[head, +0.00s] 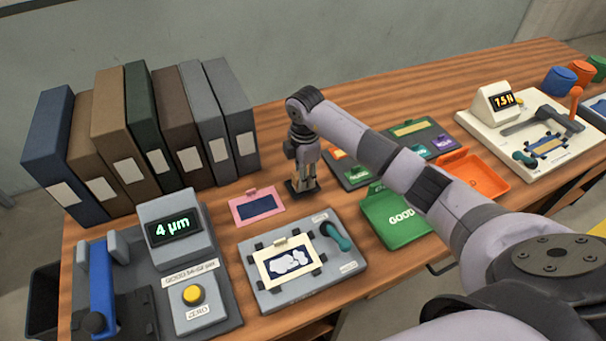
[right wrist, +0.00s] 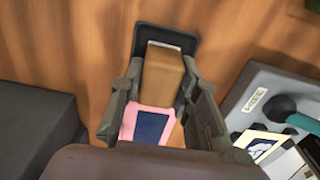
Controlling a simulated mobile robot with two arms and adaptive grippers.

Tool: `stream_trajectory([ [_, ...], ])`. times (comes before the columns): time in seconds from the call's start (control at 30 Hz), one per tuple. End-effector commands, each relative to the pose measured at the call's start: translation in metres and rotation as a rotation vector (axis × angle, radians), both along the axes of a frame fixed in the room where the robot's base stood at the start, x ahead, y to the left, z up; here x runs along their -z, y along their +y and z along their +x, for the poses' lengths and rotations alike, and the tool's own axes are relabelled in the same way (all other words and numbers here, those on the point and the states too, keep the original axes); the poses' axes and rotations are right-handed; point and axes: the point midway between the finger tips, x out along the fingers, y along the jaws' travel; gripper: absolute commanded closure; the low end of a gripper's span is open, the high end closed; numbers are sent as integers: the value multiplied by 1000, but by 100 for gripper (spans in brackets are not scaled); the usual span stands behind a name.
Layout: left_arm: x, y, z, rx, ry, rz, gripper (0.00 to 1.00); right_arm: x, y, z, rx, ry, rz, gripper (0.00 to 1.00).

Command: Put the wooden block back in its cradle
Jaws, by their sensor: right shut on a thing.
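My right gripper (head: 303,180) points down over a small dark square cradle (head: 291,189) near the back middle of the table. In the right wrist view, the gripper (right wrist: 158,105) is shut on the wooden block (right wrist: 163,78), a tan upright piece between its two fingers. The block's far end overlaps the dark cradle (right wrist: 186,35) in that view. I cannot tell whether the block touches the cradle or is just above it. In the head view the fingers mostly hide the block. My left gripper is not in view.
A pink-framed card (head: 280,208) lies just left of the right gripper. A row of binders (head: 185,130) stands at the back left. A grey plate with a film frame (head: 340,268) lies in front. A green GOOD tray (head: 385,232) is to the right, partly behind my arm.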

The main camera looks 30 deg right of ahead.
Motion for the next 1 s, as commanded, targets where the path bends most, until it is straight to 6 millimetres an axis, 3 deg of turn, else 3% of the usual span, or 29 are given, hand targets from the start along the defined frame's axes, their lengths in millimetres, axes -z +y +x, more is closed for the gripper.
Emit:
stream_trajectory([
  [0.1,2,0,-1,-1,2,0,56,3,0,0,0,0,0,97],
  [0.13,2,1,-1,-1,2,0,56,3,0,0,0,0,0,70],
  [0.4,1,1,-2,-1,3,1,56,2,0,0,1,0,0,52],
  [0.77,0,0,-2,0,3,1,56,-1,0,0,1,-1,0,51],
  [0.87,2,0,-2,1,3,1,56,-10,-1,1,1,-3,0,51],
  [1.0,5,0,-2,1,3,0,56,-35,-2,2,1,-6,0,51],
])
